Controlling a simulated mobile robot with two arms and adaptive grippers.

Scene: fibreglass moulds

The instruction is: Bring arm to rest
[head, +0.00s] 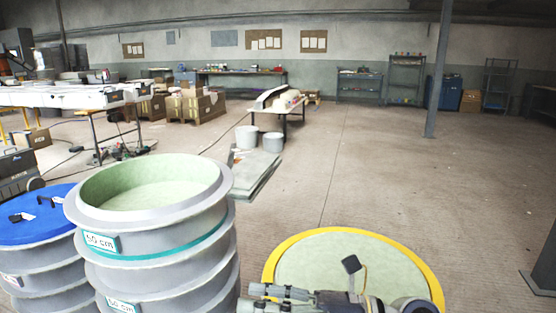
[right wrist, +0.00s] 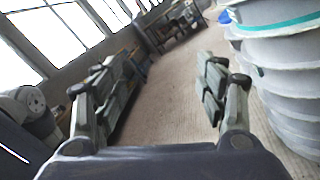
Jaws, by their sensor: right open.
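My right gripper (head: 252,297) shows at the bottom of the head view, in front of the yellow-rimmed round mould, with its fingers pointing left. In the right wrist view my right gripper (right wrist: 163,75) has its two fingers wide apart, with only floor between them, so it is open and empty. Part of my right arm runs along the bottom edge of the head view. My left gripper is not in view.
A stack of grey ring moulds (head: 165,241) with a pale green inside stands left of the gripper; the stack (right wrist: 292,85) is at right in the wrist view. A blue-topped stack (head: 40,213) stands beside it. The yellow-rimmed mould (head: 345,250) lies behind my arm. Floor beyond is clear to a post (head: 438,70).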

